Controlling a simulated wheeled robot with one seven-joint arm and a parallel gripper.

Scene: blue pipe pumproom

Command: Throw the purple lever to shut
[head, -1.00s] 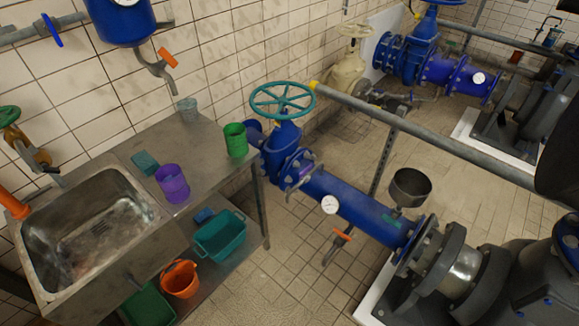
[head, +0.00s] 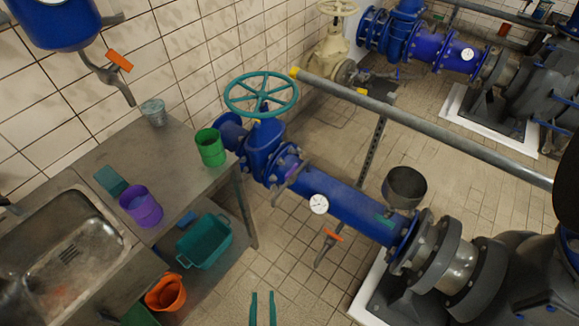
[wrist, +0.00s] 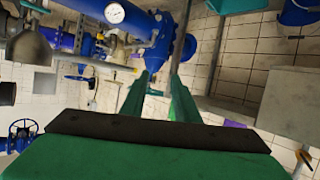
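A small purple lever (head: 291,176) sits on the blue pipe (head: 345,207), just beside the flange of the gate valve with the teal handwheel (head: 261,94). It is small in the head view, and its exact angle is hard to tell. My gripper (head: 263,297) shows as two teal fingers at the bottom edge of the head view, below and in front of the pipe, well apart from the lever. In the wrist view my gripper (wrist: 160,78) has its fingers apart with nothing between them.
A round gauge (head: 319,204), an orange-handled tap (head: 333,236) and a grey funnel (head: 405,187) are along the pipe. A grey rail (head: 430,130) crosses above it. A steel bench (head: 185,165) with purple and green cups stands left. Tiled floor is clear in front.

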